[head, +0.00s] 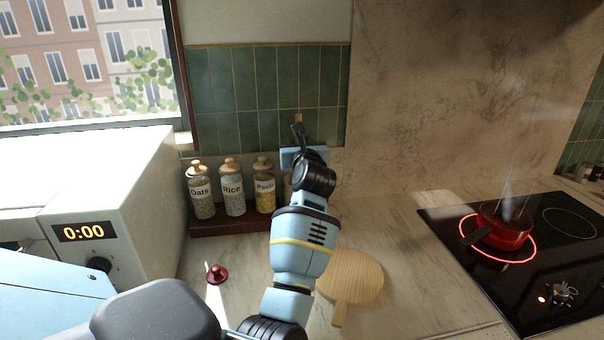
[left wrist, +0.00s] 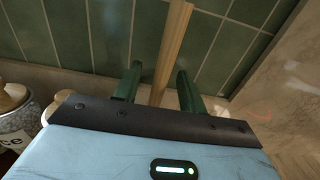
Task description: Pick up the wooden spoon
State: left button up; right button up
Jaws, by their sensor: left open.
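The wooden spoon (left wrist: 174,45) shows in the left wrist view as a long pale handle running up between my two dark green fingers. My left gripper (left wrist: 158,78) is open around it, with a visible gap to the finger on each side. In the head view the top of the spoon (head: 298,118) sticks up above my left gripper (head: 300,150), in front of the green tiles. My arm and gripper hide the lower part of the spoon and whatever holds it. My right gripper is not in view.
Jars of oats (head: 201,197), rice (head: 233,194) and pasta (head: 265,190) stand just left of my arm. A round wooden board (head: 358,278) lies on the counter. A red pan (head: 503,232) sits on a glowing hob ring at the right. A microwave (head: 140,200) stands left.

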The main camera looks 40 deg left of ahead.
pick_arm(q)
jog(key=shift+a+r, duration=0.15)
jog(key=shift+w, duration=0.1)
grip_shut()
